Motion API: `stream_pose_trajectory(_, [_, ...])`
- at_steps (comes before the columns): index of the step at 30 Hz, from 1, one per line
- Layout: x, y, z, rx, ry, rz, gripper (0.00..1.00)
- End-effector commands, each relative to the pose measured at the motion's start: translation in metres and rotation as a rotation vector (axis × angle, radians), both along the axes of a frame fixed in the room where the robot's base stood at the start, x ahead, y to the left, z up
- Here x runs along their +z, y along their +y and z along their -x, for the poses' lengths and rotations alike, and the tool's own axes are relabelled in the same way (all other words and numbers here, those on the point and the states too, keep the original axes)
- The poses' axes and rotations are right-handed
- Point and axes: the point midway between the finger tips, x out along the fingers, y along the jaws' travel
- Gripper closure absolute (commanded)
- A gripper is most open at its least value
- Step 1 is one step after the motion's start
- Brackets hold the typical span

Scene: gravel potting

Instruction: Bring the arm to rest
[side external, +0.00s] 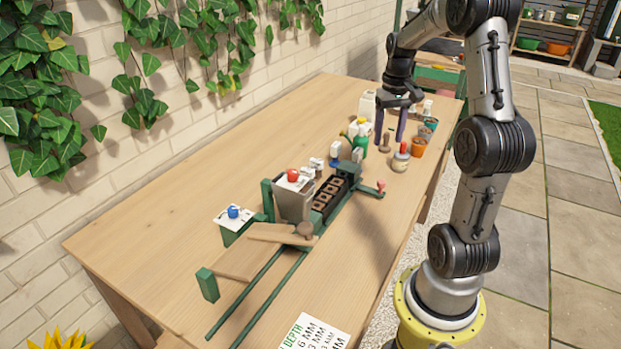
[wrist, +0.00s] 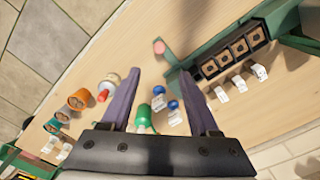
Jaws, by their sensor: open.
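My gripper (side external: 391,122) hangs over the far end of the wooden table (side external: 170,240), fingers pointing down. In the wrist view its two purple fingers (wrist: 160,98) are spread apart with nothing held between them. A green bottle (wrist: 143,114) and small blue-topped items (wrist: 173,106) show below and between the fingers. In the side view the green bottle (side external: 360,140) stands just left of the fingers.
A green potting rig with a dark cell tray (side external: 328,198) and a grey hopper (side external: 293,203) fills the table's middle. A printed depth sheet (side external: 312,335) lies in front. The table's left part is bare.

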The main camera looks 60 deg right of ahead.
Motion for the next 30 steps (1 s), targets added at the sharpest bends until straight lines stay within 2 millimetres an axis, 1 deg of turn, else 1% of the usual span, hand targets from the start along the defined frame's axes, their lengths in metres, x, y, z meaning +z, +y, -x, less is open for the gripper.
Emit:
stream_pose_trajectory(2, [0.003,0.006,-0.008,0.027,-0.005,0.006,0.38])
stream_pose_trajectory(5, [0.026,0.027,-0.031,0.107,-0.042,0.051,0.38])
stream_pose_trajectory(6, [0.039,0.043,-0.041,0.155,-0.064,0.072,0.38])
stream_pose_trajectory(8, [0.059,0.075,-0.052,0.237,-0.098,0.104,0.38])
stream_pose_trajectory(9, [0.072,0.099,-0.056,0.295,-0.125,0.125,0.38])
stream_pose_trajectory(11, [0.089,0.135,-0.057,0.377,-0.168,0.152,0.38])
stream_pose_trajectory(12, [0.098,0.159,-0.054,0.430,-0.197,0.168,0.38])
stream_pose_trajectory(14, [0.109,0.193,-0.046,0.506,-0.243,0.187,0.38])
stream_pose_trajectory(15, [0.114,0.214,-0.037,0.554,-0.273,0.197,0.38])
stream_pose_trajectory(17, [0.119,0.243,-0.022,0.624,-0.323,0.210,0.38])
stream_pose_trajectory(18, [0.120,0.260,-0.010,0.667,-0.353,0.215,0.38])
stream_pose_trajectory(21, [0.115,0.291,0.021,0.753,-0.424,0.218,0.38])
stream_pose_trajectory(24, [0.102,0.308,0.047,0.802,-0.471,0.212,0.38])
stream_pose_trajectory(25, [0.097,0.310,0.053,0.808,-0.478,0.211,0.38])
stream_pose_trajectory(27, [0.087,0.312,0.062,0.803,-0.480,0.205,0.38])
stream_pose_trajectory(30, [0.075,0.311,0.068,0.785,-0.463,0.195,0.38])
